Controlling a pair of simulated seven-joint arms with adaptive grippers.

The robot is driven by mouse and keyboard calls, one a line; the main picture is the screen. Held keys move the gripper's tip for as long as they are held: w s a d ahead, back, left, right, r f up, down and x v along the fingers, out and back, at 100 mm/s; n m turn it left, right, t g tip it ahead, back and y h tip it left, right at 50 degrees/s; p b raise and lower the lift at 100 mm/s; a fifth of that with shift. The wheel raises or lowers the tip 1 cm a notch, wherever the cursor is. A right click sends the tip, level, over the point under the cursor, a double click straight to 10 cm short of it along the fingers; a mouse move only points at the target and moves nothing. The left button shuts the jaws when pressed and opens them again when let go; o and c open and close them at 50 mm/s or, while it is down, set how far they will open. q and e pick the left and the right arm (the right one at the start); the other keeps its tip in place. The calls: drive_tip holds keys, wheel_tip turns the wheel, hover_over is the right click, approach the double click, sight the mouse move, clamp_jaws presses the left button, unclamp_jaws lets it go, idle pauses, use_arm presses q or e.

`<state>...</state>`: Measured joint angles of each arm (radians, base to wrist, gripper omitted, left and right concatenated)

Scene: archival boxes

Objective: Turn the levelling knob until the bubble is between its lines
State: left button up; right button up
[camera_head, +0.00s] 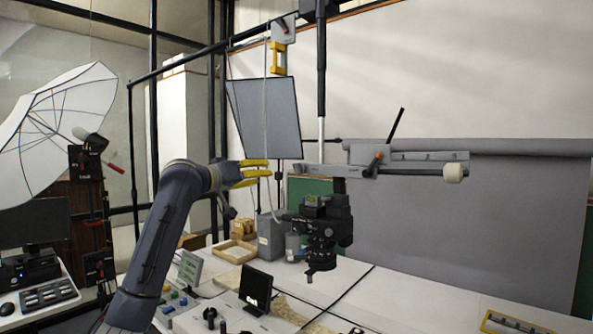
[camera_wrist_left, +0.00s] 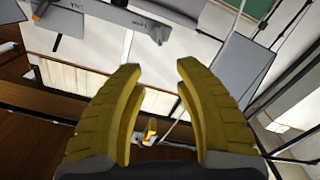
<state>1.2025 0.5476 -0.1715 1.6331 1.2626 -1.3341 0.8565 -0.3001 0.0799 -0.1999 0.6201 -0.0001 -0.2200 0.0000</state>
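A black geared camera head (camera_head: 325,225) hangs below a grey horizontal arm (camera_head: 415,158) in the head view. A small green patch (camera_head: 311,199) on its top may be the bubble level; the bubble and its lines are too small to make out. A pale round knob (camera_head: 453,173) sits at the arm's right end; I cannot tell which knob is the levelling one. My left gripper (camera_head: 268,168) is left of the camera head, above the table, apart from it. In the left wrist view its yellow fingers (camera_wrist_left: 158,68) are spread and empty. My right gripper is not in view.
A small black monitor (camera_head: 256,287), a wooden tray (camera_head: 234,251) and grey boxes (camera_head: 270,236) stand on the white table. A vertical black pole (camera_head: 321,70) rises behind the camera head. The table's right part is mostly clear, except for a yellow-framed item (camera_head: 515,324).

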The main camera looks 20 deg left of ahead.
sight(295, 168)
use_arm(q)
drive_tip(key=x, duration=1.7)
drive_tip(key=shift+w, duration=0.1)
drive_tip(key=shift+c, duration=0.4)
drive_tip(key=shift+r, duration=0.15)
clamp_jaws()
